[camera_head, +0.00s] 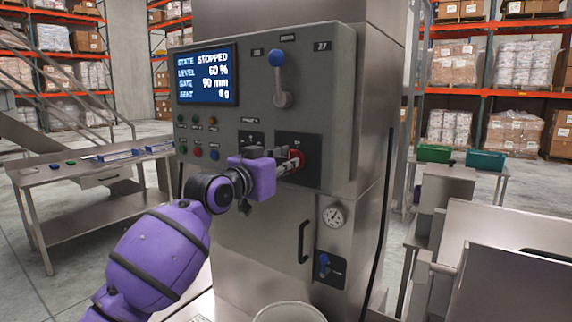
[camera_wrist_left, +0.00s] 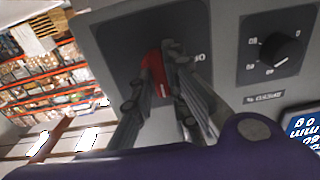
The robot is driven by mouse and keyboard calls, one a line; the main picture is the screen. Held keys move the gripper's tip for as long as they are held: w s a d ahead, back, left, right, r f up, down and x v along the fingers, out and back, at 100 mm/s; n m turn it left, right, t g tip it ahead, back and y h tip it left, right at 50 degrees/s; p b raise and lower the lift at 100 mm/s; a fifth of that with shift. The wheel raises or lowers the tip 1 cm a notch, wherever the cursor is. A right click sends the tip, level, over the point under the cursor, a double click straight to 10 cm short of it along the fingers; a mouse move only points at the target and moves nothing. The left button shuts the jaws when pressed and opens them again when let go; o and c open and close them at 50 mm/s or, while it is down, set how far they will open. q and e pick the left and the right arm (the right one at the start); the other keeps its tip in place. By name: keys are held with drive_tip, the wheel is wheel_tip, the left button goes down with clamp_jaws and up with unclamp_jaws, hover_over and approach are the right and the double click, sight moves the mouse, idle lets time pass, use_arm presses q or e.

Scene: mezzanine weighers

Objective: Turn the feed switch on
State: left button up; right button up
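The red rotary knob (camera_head: 301,157), which I take as the feed switch, sits on a dark plate at the lower right of the grey control panel. In the left wrist view the red knob (camera_wrist_left: 153,72) shows between my fingers, partly covered by them. My left gripper (camera_head: 293,163) reaches it from the left, and its narrow-set fingers flank the knob with no clear gap visible. The left fingers also fill the middle of the wrist view (camera_wrist_left: 158,78). The knob's pointer position is mostly hidden. The display (camera_head: 207,75) reads STOPPED. My right gripper is out of view.
A black dial (camera_wrist_left: 285,50) is beside the switch plate. Below are a gauge (camera_head: 334,216), a door handle (camera_head: 303,242) and a blue valve (camera_head: 324,262). A bucket (camera_head: 290,311) stands in front.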

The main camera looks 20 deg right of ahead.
use_arm(q)
drive_tip(key=o, duration=0.5)
drive_tip(key=shift+c, duration=0.2)
drive_tip(key=v, duration=1.2)
